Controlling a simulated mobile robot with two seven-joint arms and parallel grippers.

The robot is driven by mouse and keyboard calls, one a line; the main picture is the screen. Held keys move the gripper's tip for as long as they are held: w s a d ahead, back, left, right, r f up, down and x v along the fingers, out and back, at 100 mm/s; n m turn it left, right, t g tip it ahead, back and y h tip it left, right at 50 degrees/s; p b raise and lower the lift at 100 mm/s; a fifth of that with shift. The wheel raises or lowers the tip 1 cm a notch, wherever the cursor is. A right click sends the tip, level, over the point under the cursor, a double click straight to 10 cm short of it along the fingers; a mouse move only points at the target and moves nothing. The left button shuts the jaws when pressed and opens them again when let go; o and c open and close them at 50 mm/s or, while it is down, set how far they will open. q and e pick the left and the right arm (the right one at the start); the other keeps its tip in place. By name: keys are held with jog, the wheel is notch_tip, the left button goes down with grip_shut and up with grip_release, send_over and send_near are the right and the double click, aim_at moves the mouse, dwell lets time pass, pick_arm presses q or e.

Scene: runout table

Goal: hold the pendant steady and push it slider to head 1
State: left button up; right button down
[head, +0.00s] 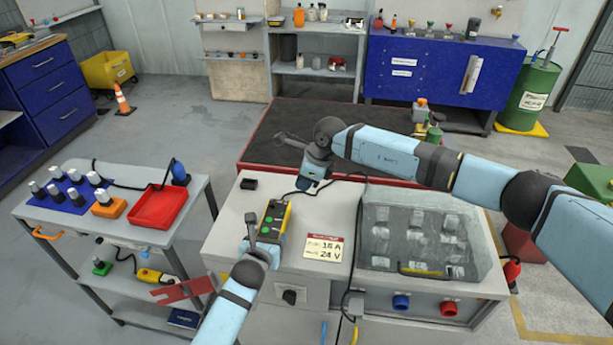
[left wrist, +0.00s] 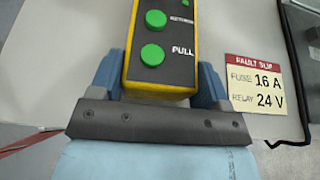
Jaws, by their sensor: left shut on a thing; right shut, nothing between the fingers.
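The pendant (head: 273,221) is a black and yellow box with green buttons, lying on the light grey bench top. The left wrist view shows its near end (left wrist: 165,70), with a button labelled PULL. My left gripper (head: 263,247) is shut on this near end, one blue finger on each side. My right gripper (head: 304,183) is shut and empty, pointing down just beyond the pendant's far end, apparently apart from it. I cannot make out the slider or a head 1 mark; the pendant's far end is outside the left wrist view.
A fault slip (head: 327,247) reading fuse 16 A, relay 24 V lies right of the pendant. A clear-covered box (head: 418,240) stands farther right. A small black block (head: 249,184) sits behind left. A cart with a red tray (head: 159,207) stands left.

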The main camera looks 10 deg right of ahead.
jog(key=shift+v, duration=1.15)
pick_arm(q)
jog(key=o, duration=1.4)
